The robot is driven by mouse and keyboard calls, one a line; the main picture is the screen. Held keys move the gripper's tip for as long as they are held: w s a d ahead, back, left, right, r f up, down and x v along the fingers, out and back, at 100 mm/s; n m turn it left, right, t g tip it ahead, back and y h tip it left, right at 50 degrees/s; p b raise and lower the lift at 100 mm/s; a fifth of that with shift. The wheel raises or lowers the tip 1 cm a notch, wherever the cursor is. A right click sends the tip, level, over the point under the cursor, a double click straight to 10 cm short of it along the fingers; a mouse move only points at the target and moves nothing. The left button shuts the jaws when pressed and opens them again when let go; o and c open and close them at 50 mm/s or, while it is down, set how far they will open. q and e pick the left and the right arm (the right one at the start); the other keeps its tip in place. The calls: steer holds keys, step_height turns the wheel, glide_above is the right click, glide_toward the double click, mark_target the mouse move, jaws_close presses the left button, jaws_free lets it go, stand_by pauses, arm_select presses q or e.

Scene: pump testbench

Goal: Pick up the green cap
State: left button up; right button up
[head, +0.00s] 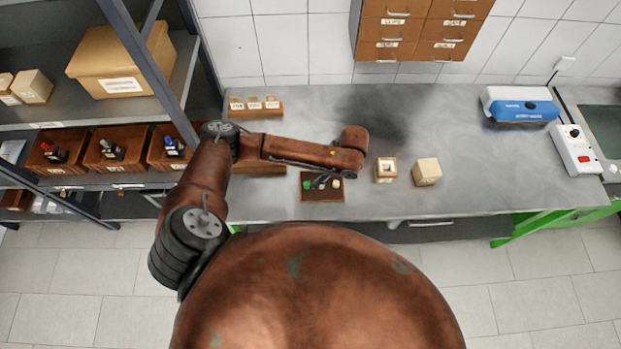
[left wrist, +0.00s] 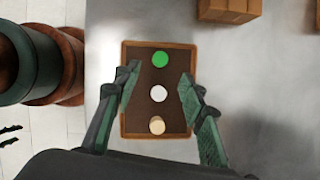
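The green cap (head: 307,183) lies at the left end of a small brown tray (head: 322,198) on the bench. In the left wrist view the green cap (left wrist: 160,58) is a round disc near the top of the tray (left wrist: 173,112). A white round piece (left wrist: 158,93) and a beige round piece (left wrist: 157,126) lie below it in a row. My left gripper (left wrist: 160,74) is open and empty above the tray, its fingers spread on either side of the row. My right gripper is not in view.
Two small boxes, one open (head: 386,170) and one closed (head: 427,172), stand right of the tray. A shelf with bins (head: 60,150) is on the left.

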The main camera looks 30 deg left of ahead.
mark_target(307, 184)
arm_select(q)
steer(key=x, duration=0.4)
steer(key=shift+s+a+p, duration=0.25)
steer(key=shift+a+p, duration=0.05)
steer(key=shift+a, duration=0.05)
steer(key=shift+x, duration=1.2)
steer(key=shift+w+d, duration=0.1)
steer(key=c, duration=0.7)
steer(key=shift+c, duration=0.6)
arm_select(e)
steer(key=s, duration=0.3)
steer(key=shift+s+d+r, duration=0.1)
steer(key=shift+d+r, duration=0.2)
